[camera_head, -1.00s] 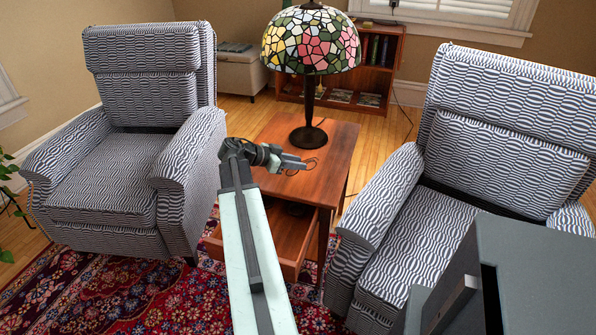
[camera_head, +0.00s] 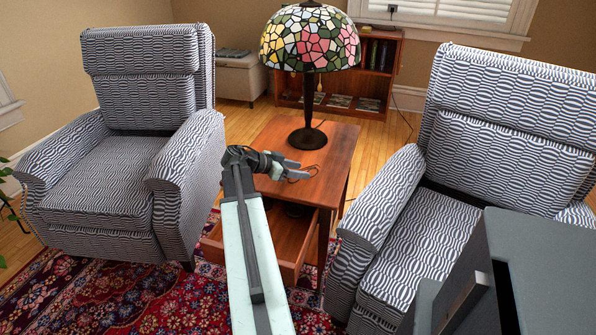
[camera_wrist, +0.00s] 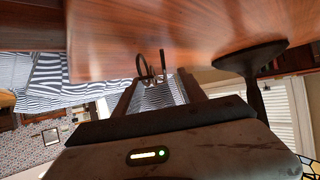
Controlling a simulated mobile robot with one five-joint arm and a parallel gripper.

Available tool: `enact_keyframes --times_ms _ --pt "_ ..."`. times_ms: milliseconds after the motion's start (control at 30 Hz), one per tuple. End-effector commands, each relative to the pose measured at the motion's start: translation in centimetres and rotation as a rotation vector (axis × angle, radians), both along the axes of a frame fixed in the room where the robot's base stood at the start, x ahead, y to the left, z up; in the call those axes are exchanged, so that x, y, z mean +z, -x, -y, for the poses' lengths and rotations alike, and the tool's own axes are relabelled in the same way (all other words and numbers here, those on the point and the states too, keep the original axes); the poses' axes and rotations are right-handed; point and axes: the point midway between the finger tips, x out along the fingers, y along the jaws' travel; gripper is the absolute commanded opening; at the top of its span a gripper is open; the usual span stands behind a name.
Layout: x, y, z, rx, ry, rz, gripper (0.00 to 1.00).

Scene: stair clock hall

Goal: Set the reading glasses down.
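The reading glasses (camera_head: 311,171) are a thin dark wire shape at the tips of my gripper (camera_head: 295,170), over the near part of the wooden side table's top (camera_head: 336,146). In the wrist view the glasses (camera_wrist: 144,68) show as a dark loop and a short bar between the ends of my gripper's fingers (camera_wrist: 158,80). The fingers stand apart with the glasses between them, and the gripper appears shut on them. The tabletop fills the top of the wrist view. I cannot tell whether the glasses touch it.
A stained-glass lamp (camera_head: 308,138) stands on the table just behind my gripper. The table's drawer (camera_head: 290,240) is pulled out at the front. Striped armchairs flank the table, one left (camera_head: 110,185) and one right (camera_head: 500,150).

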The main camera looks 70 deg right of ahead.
Motion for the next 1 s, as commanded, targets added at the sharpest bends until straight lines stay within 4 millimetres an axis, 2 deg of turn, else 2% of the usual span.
enact_keyframes --times_ms 267,367,700,833,1000 --pt "0.1 0.0 0.0 0.0 0.0 0.0 0.5" --pt "0.8 -0.2 -0.2 0.001 0.0 0.0 0.5" --pt "4.9 -4.9 -5.4 0.005 0.0 -0.001 0.5" --pt "5.8 -6.3 -6.9 0.003 0.0 0.0 0.5" --pt "6.2 -7.1 -7.9 0.002 0.0 0.0 0.5"
